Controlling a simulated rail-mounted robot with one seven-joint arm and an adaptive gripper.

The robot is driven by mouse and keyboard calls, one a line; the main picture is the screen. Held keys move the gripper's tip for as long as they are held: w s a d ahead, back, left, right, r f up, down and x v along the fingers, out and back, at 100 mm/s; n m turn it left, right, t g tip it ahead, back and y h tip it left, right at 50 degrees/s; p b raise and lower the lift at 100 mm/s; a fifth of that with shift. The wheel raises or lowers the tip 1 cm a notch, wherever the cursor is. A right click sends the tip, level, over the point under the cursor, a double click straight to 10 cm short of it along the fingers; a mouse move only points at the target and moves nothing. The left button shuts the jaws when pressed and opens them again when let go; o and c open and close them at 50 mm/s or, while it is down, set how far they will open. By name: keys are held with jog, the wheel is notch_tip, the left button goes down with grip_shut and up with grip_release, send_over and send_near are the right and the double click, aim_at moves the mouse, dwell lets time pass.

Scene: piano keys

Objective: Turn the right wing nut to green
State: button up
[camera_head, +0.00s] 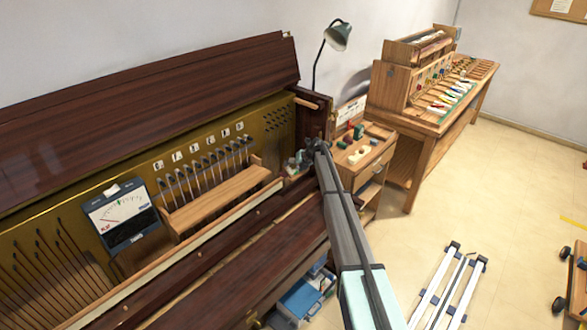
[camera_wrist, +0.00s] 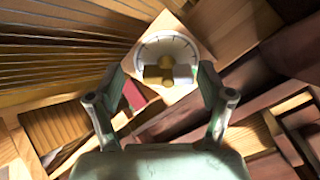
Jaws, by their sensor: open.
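A brass wing nut (camera_wrist: 152,73) sits at the centre of a round pale dial (camera_wrist: 168,44) with tick marks, on a light wooden plate. A small grey-white piece overlaps the dial beside the nut. My gripper (camera_wrist: 161,70) is open and empty, with one fingertip on each side of the dial in the wrist view. I cannot tell its height above the nut. In the head view my gripper (camera_head: 305,157) is at the right end of the open piano, and the nut cannot be made out there. A meter (camera_head: 118,213) with a needle and a green mark stands at the left.
The piano's dark raised lid (camera_head: 150,95) and brass-coloured plate (camera_head: 150,160) run along the left. A wooden cabinet (camera_head: 362,150) with small items stands beyond my gripper, with a desk lamp (camera_head: 338,36) behind. A red block (camera_wrist: 133,95) lies near the left finger.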

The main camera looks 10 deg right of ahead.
jog(key=shift+s+d, duration=0.1)
jog(key=shift+d, duration=0.5)
jog(key=v, duration=1)
jog(key=shift+r, duration=0.4)
dwell(0.3)
jog(key=shift+s, duration=0.1)
